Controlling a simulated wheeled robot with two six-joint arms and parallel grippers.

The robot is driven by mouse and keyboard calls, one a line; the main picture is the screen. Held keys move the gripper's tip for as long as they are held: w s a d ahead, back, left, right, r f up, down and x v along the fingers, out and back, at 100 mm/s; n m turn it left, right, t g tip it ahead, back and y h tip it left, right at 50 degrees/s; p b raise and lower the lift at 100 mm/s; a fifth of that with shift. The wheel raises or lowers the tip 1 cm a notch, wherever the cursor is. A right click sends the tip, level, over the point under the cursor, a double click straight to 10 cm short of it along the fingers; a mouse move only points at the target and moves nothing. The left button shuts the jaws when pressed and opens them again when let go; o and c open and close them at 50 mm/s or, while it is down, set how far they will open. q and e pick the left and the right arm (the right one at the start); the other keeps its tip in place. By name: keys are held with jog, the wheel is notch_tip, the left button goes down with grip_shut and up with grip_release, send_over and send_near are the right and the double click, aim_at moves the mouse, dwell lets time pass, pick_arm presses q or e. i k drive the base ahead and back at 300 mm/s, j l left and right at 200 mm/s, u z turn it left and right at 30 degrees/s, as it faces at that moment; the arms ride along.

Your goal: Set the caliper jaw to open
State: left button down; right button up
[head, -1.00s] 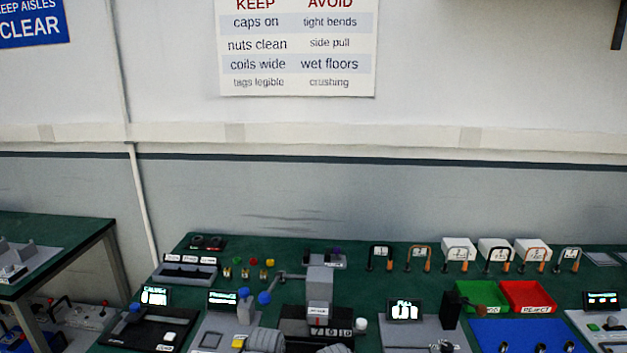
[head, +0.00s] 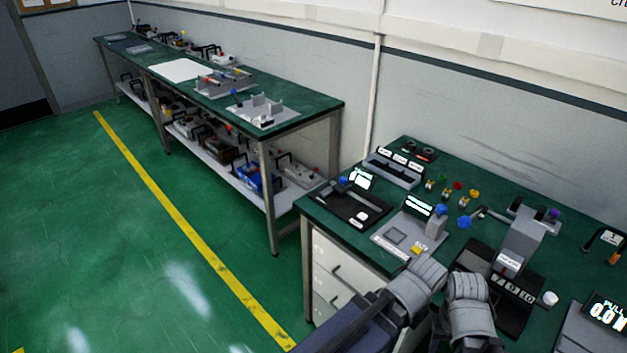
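A black-based device (head: 346,208) with a small lit screen (head: 360,178), a blue knob (head: 343,181) and a white button stands at the left end of the near green bench; it looks like the caliper station. Its jaw is too small to tell whether it is open or shut. Grey ribbed parts of my two arms show at the bottom, in front of the bench and to the right of this device. No gripper fingers can be made out, and nothing of mine touches the device.
A grey device (head: 410,235) with a lit screen and yellow button stands just right of it. Farther right is a crimping-like press (head: 520,245) with number wheels. A three-slot grey holder (head: 394,168) sits behind. Another bench (head: 310,108) stands at the back left; green floor lies open at left.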

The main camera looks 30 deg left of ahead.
aim_at(342, 187)
jog(key=u, duration=0.85)
